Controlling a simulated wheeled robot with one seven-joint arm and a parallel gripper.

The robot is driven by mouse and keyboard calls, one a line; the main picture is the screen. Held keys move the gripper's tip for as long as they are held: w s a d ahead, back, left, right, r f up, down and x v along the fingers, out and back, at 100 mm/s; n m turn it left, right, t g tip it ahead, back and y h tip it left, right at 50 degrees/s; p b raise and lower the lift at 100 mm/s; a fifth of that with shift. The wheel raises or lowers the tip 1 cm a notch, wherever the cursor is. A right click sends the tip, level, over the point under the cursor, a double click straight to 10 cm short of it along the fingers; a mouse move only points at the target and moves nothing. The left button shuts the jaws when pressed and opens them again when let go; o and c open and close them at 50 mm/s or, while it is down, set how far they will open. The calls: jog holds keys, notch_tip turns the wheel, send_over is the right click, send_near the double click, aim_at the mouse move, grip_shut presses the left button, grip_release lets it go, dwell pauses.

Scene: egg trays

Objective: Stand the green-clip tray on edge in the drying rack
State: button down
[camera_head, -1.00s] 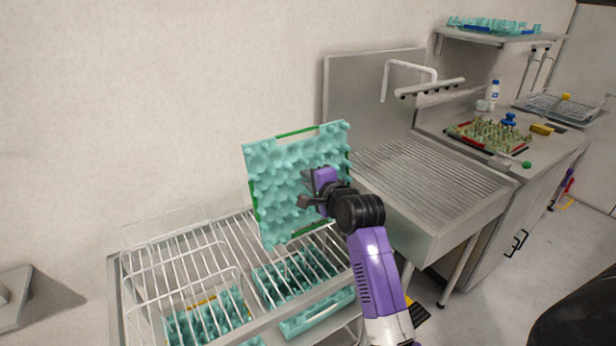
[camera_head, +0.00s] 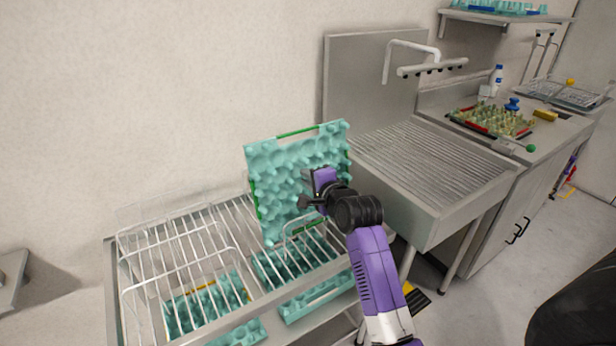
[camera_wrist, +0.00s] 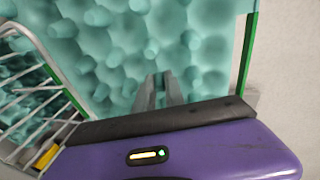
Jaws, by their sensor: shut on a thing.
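The green-clip tray (camera_head: 275,180) is a teal, bumpy egg tray with green strips on its top and side edges. It stands roughly upright at the right end of the wire drying rack (camera_head: 183,245), its lower edge down among the wires. I cannot tell whether it bears on the rack. My gripper (camera_head: 308,200) is shut on the tray at its right part. In the wrist view the fingers (camera_wrist: 165,92) meet the bumpy teal face (camera_wrist: 120,45), and a green clip (camera_wrist: 248,55) runs along the right edge. The exact grip is partly hidden.
Below the rack lie teal trays, one with a yellow clip (camera_head: 203,287). To the right is a ribbed sink drainboard (camera_head: 430,165) with a tap. The counter beyond holds a red-clip tray (camera_head: 470,122) and a bottle (camera_head: 496,80). The rack's left part is empty.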

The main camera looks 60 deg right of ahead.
dwell(0.3)
jog(key=c, duration=1.3)
grip_release()
jog(key=shift+c, duration=0.2)
jog(key=p+v, duration=0.4)
jog(key=v, duration=0.4)
jog(key=shift+p, duration=0.3)
dwell(0.8)
